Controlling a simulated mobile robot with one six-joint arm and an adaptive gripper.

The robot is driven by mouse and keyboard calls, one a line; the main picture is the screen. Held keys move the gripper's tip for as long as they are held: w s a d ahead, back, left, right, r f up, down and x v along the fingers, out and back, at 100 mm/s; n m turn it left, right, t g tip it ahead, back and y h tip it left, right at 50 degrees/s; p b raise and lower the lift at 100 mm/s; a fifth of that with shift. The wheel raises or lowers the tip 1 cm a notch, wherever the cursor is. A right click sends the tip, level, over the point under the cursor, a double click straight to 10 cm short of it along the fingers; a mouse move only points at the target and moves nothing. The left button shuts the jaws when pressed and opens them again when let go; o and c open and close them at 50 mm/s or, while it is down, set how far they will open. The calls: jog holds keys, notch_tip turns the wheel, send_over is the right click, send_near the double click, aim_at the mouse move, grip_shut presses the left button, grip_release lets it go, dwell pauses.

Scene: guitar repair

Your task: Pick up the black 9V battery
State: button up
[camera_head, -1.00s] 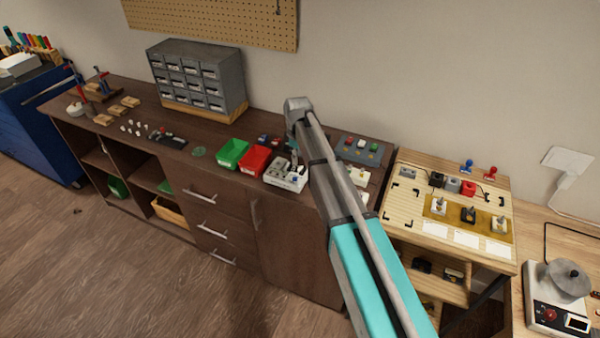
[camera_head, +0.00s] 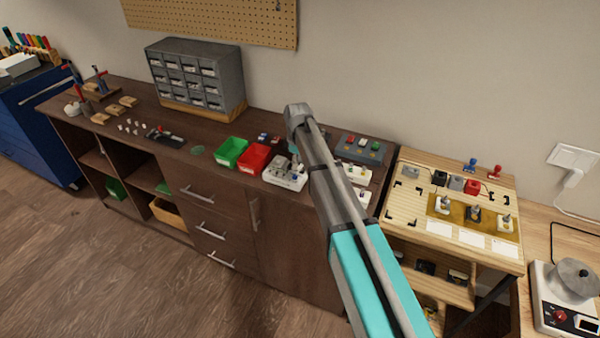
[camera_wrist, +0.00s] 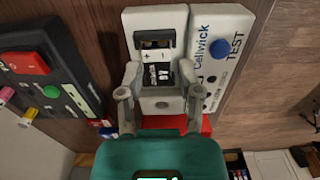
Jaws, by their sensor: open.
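The black 9V battery (camera_wrist: 158,75) sits in the slot of a white tester (camera_wrist: 224,50) marked "Cellwick TEST", which has a blue button (camera_wrist: 220,49). In the wrist view my gripper (camera_wrist: 160,98) is open, with one finger on each side of the battery's lower part. I cannot tell whether the fingers touch it. In the head view my gripper (camera_head: 295,153) points down at the white tester (camera_head: 283,179) on the dark cabinet top; the battery cannot be made out there.
A dark box with red and green buttons (camera_wrist: 48,80) stands close left of the tester in the wrist view. In the head view a red bin (camera_head: 253,158) and a green bin (camera_head: 230,151) stand left of the tester. A wooden board (camera_head: 405,215) with parts is at right.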

jog(key=shift+f+b, duration=0.55)
jog(key=shift+f, duration=0.3)
jog(key=shift+c, duration=0.2)
grip_shut()
